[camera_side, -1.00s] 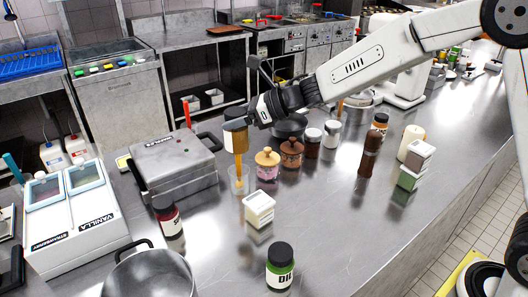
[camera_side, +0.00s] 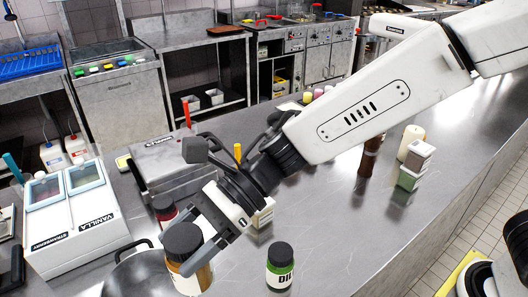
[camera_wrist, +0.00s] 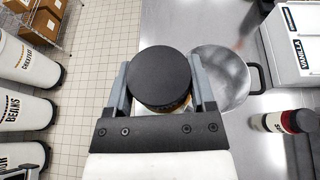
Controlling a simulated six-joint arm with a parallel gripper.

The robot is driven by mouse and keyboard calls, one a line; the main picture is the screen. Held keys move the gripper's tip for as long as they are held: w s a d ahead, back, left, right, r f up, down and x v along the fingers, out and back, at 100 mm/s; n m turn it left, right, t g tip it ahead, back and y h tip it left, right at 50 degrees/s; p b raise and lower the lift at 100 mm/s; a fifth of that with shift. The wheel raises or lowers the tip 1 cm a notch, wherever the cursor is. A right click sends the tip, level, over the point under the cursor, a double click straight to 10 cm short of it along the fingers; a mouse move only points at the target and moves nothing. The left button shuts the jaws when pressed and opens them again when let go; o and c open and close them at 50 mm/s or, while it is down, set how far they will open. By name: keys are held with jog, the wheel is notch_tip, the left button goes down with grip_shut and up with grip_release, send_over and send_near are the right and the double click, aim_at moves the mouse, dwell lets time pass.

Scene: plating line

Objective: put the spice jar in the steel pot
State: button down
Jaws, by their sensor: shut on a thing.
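The spice jar (camera_side: 187,278) has a black lid and amber-brown contents. My gripper (camera_side: 192,258) is shut on it just below the lid and holds it upright. In the wrist view the round black lid (camera_wrist: 159,78) sits between both fingers. The steel pot (camera_side: 128,277) stands at the front left of the counter, partly hidden behind the jar in the side view. In the wrist view the open pot (camera_wrist: 232,82) shows to the right of the jar, and the jar and right finger overlap its left rim. The jar's base is hidden there.
A green-labelled jar (camera_side: 280,268) stands right of the pot. A red jar (camera_side: 166,212) and a white-topped box (camera_side: 263,214) stand behind. The white two-lidded bin (camera_side: 75,225) is left of the pot.

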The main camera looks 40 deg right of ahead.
aim_at(176, 285)
jog(key=shift+s+a+f, duration=0.1)
jog(key=shift+s+f, duration=0.05)
jog(key=shift+f, duration=1.1)
jog(key=shift+s+f, duration=0.15)
jog(key=shift+f, duration=1.05)
jog(key=shift+w, duration=0.1)
jog(key=w+a+f, duration=0.9)
jog(key=shift+w+a+f, duration=0.15)
jog(key=shift+w+a, duration=0.05)
jog(key=shift+w, duration=0.1)
jog(key=shift+w+a+f, duration=0.15)
jog(key=shift+f, duration=1.7)
